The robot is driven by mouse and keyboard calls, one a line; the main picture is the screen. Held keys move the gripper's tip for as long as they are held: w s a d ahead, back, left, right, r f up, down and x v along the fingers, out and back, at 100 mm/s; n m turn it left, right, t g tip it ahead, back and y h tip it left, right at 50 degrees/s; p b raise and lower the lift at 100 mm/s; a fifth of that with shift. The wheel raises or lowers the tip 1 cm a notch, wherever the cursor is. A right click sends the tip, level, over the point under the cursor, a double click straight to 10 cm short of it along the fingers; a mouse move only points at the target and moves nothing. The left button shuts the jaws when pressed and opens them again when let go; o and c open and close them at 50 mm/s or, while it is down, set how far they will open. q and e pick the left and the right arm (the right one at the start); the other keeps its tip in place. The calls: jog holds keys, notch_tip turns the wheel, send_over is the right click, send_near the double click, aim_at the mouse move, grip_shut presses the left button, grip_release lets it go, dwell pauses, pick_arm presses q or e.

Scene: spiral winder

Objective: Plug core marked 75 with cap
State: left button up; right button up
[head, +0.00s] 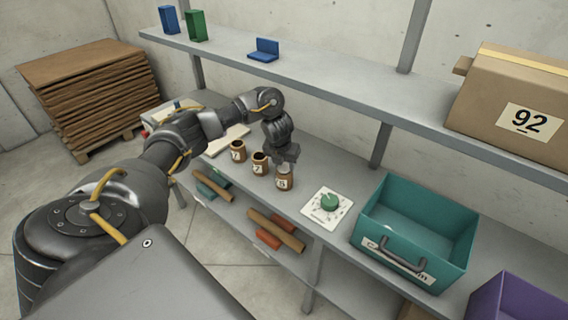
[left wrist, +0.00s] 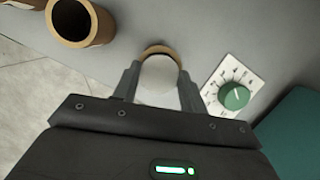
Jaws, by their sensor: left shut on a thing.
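Three brown cardboard cores stand upright in a row on the bench in the head view: a left core (head: 238,151), a middle core (head: 260,163) and a right core (head: 285,181). Each has a white number label, too small to read surely. My left gripper (head: 286,161) is pointed down at the top of the right core. In the left wrist view its fingers (left wrist: 159,80) are shut on a pale round cap (left wrist: 158,76). The brown rim of the right core (left wrist: 158,49) shows behind the cap. Whether the cap is seated or just above is unclear. My right gripper is out of view.
A white dial plate with a green knob (head: 329,202) lies right of the cores. A teal bin (head: 447,275) stands further right, with a purple bin (head: 515,303) beyond. An upper shelf (head: 330,95) runs behind, holding a box marked 92 (head: 517,105).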

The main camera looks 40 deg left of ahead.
pick_arm(q)
jog(key=o, duration=1)
jog(key=shift+r, duration=0.1)
jog(key=p+v, duration=0.4)
jog(key=v, duration=0.6)
jog(key=shift+s+r, duration=0.1)
jog(key=shift+r, duration=0.2)
jog(key=shift+d, duration=0.15)
